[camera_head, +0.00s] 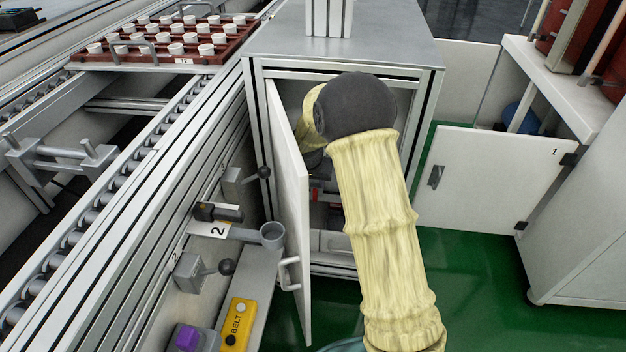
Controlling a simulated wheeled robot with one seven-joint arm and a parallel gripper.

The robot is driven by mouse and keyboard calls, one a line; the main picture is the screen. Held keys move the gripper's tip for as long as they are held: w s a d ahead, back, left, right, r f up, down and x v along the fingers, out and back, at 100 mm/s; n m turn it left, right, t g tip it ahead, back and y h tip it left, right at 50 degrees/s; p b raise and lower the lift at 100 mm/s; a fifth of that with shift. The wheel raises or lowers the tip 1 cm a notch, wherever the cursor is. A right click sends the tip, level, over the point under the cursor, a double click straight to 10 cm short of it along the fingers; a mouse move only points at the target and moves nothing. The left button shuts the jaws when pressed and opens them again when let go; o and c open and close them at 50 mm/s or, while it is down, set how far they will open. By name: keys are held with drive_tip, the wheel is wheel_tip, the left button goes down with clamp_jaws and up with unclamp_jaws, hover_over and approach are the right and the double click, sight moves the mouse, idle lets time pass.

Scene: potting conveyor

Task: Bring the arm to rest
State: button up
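My arm, in a pale yellow sleeve with a dark grey joint, rises from the bottom right of the middle in the head view. It bends at the dark joint toward the opening of a grey metal cabinet (262,45). Part of the sleeve shows beyond the joint, at the cabinet's opening. My gripper is hidden behind the arm or inside the cabinet, so its state does not show. The cabinet's white door (292,215) stands open to the left of my arm, with its handle (288,274) low on it.
A roller conveyor (75,232) runs along the left. A red-brown tray (82,57) of white pots sits at the upper left. A white door marked 1 (490,185) stands right.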

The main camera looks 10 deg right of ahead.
drive_tip(key=shift+r, duration=0.1)
drive_tip(key=s+d+r+n+g+y+p, duration=0.15)
drive_tip(key=s+r+p, duration=0.45)
drive_tip(key=s+r, duration=0.65)
drive_tip(key=s+d+r+n+p, duration=0.25)
drive_tip(key=s+r+p, duration=0.5)
drive_tip(key=s, duration=0.95)
wheel_tip(320, 180, up, 38)
drive_tip(key=p, duration=3.6)
drive_tip(key=shift+w+d+p, duration=0.15)
drive_tip(key=shift+w+p, duration=0.05)
drive_tip(key=shift+p, duration=0.1)
